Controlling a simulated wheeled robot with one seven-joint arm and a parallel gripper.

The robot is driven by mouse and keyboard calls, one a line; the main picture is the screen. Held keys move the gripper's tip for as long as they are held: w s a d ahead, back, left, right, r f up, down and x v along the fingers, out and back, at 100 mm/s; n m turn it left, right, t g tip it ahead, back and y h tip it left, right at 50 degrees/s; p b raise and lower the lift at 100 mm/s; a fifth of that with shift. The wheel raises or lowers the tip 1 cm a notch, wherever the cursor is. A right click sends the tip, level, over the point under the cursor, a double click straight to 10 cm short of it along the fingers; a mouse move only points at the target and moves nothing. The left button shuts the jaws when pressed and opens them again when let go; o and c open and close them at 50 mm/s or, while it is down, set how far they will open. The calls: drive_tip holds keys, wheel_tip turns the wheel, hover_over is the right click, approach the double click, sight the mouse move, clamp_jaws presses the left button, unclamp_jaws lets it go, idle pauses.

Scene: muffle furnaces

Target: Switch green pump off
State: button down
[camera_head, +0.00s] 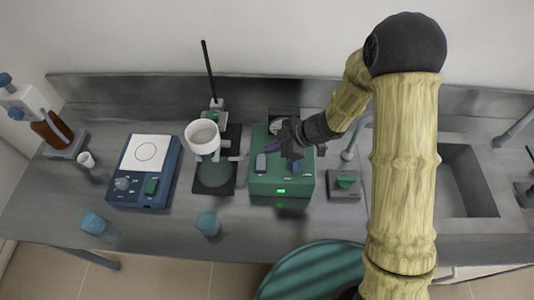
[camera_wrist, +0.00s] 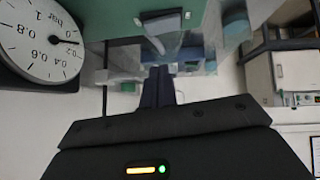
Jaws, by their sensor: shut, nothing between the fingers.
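The green pump (camera_head: 283,184) stands on the steel bench near the middle, with a bright green light (camera_head: 281,190) lit on its front. A grey block-like part (camera_head: 261,163) sits on the left of its top; I cannot tell if this is the switch. My gripper (camera_head: 296,168) is over the right part of the pump's top and hides some of it. In the wrist view my dark fingers (camera_wrist: 158,72) are together and empty. A green surface (camera_wrist: 115,22) fills the upper middle there, with a grey part (camera_wrist: 160,20) close ahead. Contact cannot be told.
A round gauge (camera_wrist: 40,40) is close at the wrist view's upper left. A stand with a white cup (camera_head: 202,136) and a blue hotplate (camera_head: 145,170) stand left of the pump. A small green-knobbed box (camera_head: 344,184) and a sink (camera_head: 466,182) are right.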

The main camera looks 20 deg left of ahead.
sight(258, 158)
drive_tip(key=f, duration=0.1)
drive_tip(key=a+f, duration=0.1)
drive_tip(key=f, duration=0.1)
drive_tip(key=f+p, duration=0.1)
drive_tip(key=shift+a+f, duration=0.15)
drive_tip(key=shift+a, duration=0.25)
drive_tip(key=shift+w+f, duration=0.1)
drive_tip(key=shift+f, duration=0.6)
drive_tip(key=shift+w+p, duration=0.1)
drive_tip(key=shift+p, duration=0.2)
